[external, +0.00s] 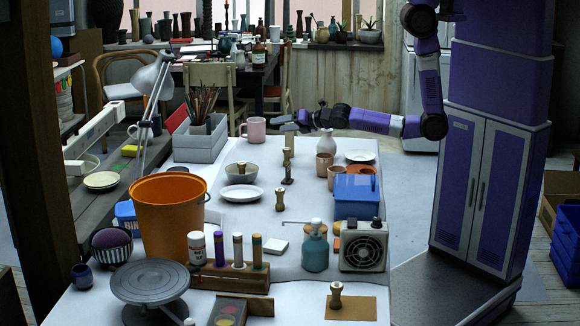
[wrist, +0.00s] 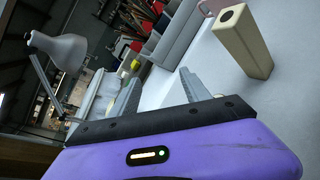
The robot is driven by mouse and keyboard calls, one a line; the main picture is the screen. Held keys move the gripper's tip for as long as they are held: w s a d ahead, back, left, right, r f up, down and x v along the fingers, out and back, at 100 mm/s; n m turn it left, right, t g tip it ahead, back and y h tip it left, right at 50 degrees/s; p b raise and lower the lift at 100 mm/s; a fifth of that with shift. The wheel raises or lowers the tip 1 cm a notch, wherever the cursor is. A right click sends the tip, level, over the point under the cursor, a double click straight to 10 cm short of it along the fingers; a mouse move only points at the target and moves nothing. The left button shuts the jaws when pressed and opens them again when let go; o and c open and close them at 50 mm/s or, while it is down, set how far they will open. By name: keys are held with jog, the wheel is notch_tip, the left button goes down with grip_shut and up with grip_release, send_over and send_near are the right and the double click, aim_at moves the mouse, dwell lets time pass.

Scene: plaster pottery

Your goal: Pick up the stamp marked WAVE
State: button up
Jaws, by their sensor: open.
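Several small wooden-handled pieces that look like stamps stand on the white table: one (external: 287,174) upright in the middle, one (external: 282,200) nearer the front, and one (external: 336,295) on a tan board at the front. No marking is legible, so I cannot tell which is WAVE. My gripper (external: 283,121) reaches in from the right over the far part of the table, beyond these pieces. In the wrist view, my gripper (wrist: 160,78) is open with nothing between its fingers. A beige square post (wrist: 243,45) with a hole in its end stands to their right.
A pink mug (external: 256,130) is close to the gripper's left. A bowl (external: 241,173) and white plate (external: 241,194) lie left of the pieces. Vases, a blue box (external: 357,195) and a teal bottle (external: 315,248) stand right. An orange bucket (external: 168,220) is front left.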

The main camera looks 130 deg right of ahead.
aim_at(288, 149)
jog(key=f+n, duration=0.1)
jog(key=s+f+n+g, duration=0.1)
jog(key=s+f+n, duration=0.1)
jog(key=n, duration=0.1)
jog(key=shift+d+f+y, duration=0.1)
jog(key=shift+d+y, duration=0.2)
jog(key=n, duration=0.1)
jog(key=f+n+g, duration=0.1)
jog(key=shift+s+n, duration=0.3)
jog(key=shift+s, duration=0.1)
jog(key=shift+f+b, duration=0.4)
jog(key=shift+f, duration=1.6)
notch_tip(288, 149, down, 2)
jog(key=shift+f+b, duration=0.2)
jog(key=shift+b, duration=0.1)
jog(key=shift+x, duration=1.6)
jog(key=shift+a+f, duration=0.15)
grip_shut()
